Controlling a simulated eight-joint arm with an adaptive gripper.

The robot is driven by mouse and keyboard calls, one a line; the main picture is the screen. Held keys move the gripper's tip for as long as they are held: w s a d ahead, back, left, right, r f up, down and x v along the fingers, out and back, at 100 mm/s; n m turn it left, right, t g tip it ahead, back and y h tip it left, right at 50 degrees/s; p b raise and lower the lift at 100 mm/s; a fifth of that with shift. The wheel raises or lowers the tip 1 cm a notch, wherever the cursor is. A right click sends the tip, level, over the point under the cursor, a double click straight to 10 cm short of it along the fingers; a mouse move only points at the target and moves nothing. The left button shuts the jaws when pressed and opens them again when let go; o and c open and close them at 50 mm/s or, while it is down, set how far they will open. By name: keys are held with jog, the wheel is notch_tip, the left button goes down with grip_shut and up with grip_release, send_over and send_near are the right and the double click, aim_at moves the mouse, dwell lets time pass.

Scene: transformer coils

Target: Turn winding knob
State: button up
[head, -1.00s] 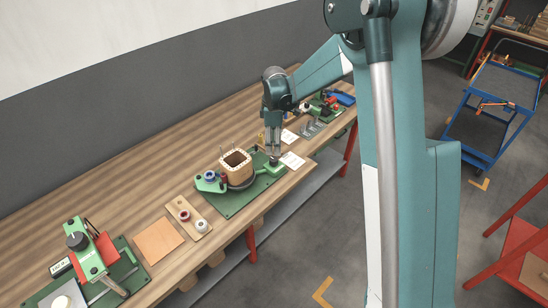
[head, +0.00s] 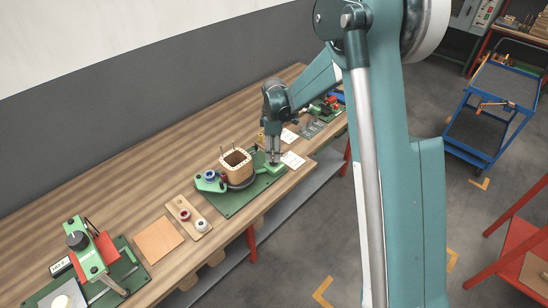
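The winding station is a green base plate (head: 238,205) on the workbench. It carries a tan, square coil former (head: 237,168) with an open top. A blue-topped spool (head: 209,176) sits on a green bracket to its left. My gripper (head: 273,159) points down at the right end of the plate, beside the coil former and just above a small green block (head: 274,169). The fingers are small in this view; whether they are open or shut is unclear. I cannot make out a winding knob clearly, and the area under the fingertips is partly hidden.
A wooden holder (head: 188,217) with red and white spools and an orange sheet (head: 158,241) lie to the left. A green press (head: 88,253) stands farther left. A blue trolley (head: 497,103) stands on the floor.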

jog(key=shift+f, duration=1.85)
jog(key=shift+c, duration=0.5)
jog(key=c, duration=0.8)
